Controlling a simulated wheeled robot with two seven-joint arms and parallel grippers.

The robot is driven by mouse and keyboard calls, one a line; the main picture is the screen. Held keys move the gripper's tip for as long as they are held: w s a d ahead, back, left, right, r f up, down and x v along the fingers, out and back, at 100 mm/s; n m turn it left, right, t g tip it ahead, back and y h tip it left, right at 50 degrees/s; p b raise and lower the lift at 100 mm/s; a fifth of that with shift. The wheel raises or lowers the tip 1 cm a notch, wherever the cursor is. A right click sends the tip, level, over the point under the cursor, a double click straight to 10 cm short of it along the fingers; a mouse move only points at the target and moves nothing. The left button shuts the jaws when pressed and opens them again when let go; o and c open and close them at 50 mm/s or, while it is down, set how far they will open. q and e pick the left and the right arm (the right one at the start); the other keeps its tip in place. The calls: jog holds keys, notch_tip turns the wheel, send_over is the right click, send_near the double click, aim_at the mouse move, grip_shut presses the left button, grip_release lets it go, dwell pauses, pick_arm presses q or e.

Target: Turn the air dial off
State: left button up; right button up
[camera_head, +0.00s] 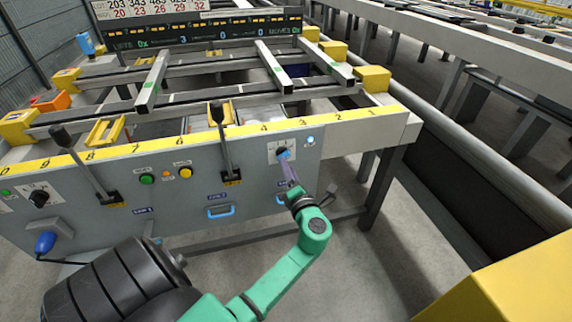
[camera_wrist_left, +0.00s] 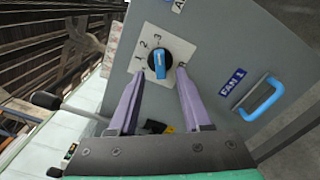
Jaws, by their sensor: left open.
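The air dial (camera_head: 282,153) sits on a white plate at the right end of the grey control panel. In the left wrist view the dial (camera_wrist_left: 158,60) is a round black knob with a blue grip bar, and 1, 2 and 3 are printed around it. A further mark at its right is hard to read. The bar lies nearly upright in that picture; which end is its pointer I cannot tell. My left gripper (camera_head: 288,168) is open in front of the dial. In the wrist view its purple fingers (camera_wrist_left: 160,80) stand either side of the bar's lower end, apart from it. My right gripper is not in view.
A lever (camera_head: 225,145) rises left of the dial, with green (camera_head: 147,179) and yellow (camera_head: 185,172) buttons beyond it. Another black dial (camera_head: 40,198) is at far left. A blue handle (camera_wrist_left: 262,98) marked FAN 1 is near the gripper. The yellow ruled edge (camera_head: 215,138) runs above the panel.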

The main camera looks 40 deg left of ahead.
aim_at(281, 151)
pick_arm(q)
jog(key=x, duration=0.3)
jog(key=shift+w+a, duration=0.1)
jog(key=shift+a, duration=0.05)
grip_shut()
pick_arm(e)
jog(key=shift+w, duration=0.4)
